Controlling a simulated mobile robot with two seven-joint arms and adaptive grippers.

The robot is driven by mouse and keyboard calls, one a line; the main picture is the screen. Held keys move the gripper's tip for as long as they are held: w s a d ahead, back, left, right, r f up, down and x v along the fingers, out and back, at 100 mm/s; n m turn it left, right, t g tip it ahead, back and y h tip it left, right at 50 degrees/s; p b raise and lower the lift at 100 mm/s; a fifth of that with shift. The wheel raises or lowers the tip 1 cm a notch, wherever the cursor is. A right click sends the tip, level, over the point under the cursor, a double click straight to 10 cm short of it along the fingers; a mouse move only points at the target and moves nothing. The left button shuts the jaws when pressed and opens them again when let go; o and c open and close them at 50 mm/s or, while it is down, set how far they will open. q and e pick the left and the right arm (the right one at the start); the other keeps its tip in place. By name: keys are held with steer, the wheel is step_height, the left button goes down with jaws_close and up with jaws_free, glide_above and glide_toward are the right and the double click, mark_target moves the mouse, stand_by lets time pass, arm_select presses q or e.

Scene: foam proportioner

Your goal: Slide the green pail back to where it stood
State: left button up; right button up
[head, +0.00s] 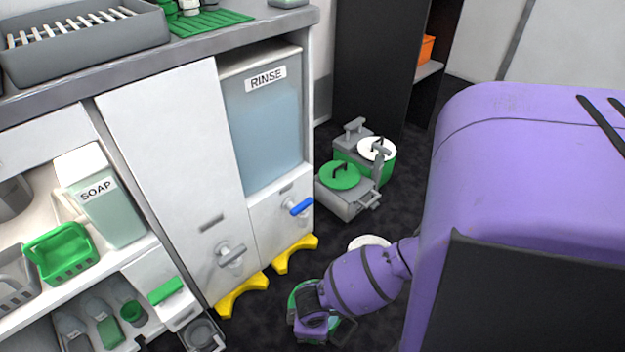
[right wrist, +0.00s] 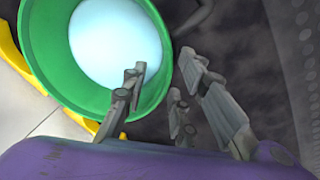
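The green pail (right wrist: 45,50) shows from above in the right wrist view, with pale blue liquid (right wrist: 110,40) inside. In the head view only part of its rim (head: 294,297) shows beside my right wrist, on the dark floor in front of the cabinet. My right gripper (right wrist: 163,68) is open at the pail's rim. One finger overlaps the pail's opening, and the others are on the outer side. I cannot tell whether any finger touches the rim. My left gripper is not in view.
Yellow feet (head: 243,296) stick out under the white cabinet beside the pail. A blue-handled tap (head: 300,207) is above. A white round thing (head: 367,242) lies partly behind my arm.

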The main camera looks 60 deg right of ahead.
steer(key=r, duration=0.5)
steer(key=shift+s+a, duration=0.1)
steer(key=shift+a, duration=0.1)
stand_by(0.4)
